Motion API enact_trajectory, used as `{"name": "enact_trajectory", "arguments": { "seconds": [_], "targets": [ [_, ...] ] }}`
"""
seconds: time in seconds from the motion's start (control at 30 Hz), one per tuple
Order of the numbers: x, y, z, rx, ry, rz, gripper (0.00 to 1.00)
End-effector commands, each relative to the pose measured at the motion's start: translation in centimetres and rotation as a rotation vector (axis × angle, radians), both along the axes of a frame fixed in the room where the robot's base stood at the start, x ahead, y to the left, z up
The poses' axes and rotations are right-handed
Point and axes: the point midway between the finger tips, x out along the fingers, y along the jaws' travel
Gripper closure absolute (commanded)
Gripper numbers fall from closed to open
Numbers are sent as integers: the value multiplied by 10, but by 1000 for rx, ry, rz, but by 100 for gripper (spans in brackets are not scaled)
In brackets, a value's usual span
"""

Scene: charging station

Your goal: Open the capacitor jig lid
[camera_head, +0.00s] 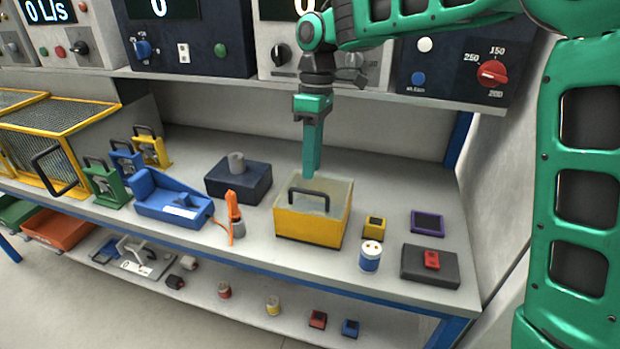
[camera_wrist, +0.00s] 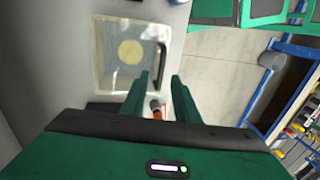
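The capacitor jig is a yellow box (camera_head: 306,228) on the bench, with a clear lid (camera_head: 335,190) that looks shut and a black handle (camera_head: 309,194) near its front edge. My gripper (camera_head: 310,175) points down just above the lid; one finger hides the other there. In the wrist view the clear lid (camera_wrist: 100,55) shows a round yellowish disc (camera_wrist: 131,51) beneath it. The handle (camera_wrist: 163,62) lies ahead of my gripper (camera_wrist: 161,75), roughly between the fingertips. The fingers are apart with nothing held. Whether they touch the handle cannot be told.
Right of the jig are a small yellow block (camera_head: 374,227), a blue-white can (camera_head: 370,256) and a dark box (camera_head: 430,266). Left are an orange-handled tool (camera_head: 233,206) and a dark blue box (camera_head: 238,182). An instrument shelf (camera_head: 400,98) overhangs the bench behind.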

Motion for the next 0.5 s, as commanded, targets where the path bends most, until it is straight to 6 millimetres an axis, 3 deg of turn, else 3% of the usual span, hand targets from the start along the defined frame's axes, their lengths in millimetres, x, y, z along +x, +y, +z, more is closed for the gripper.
{"name": "enact_trajectory", "arguments": {
  "seconds": [0.2, 0.5],
  "targets": [
    [-7, 4, -31, -1, 1, 2, 72],
    [-9, 5, -45, -1, -1, 2, 72]
  ]
}}
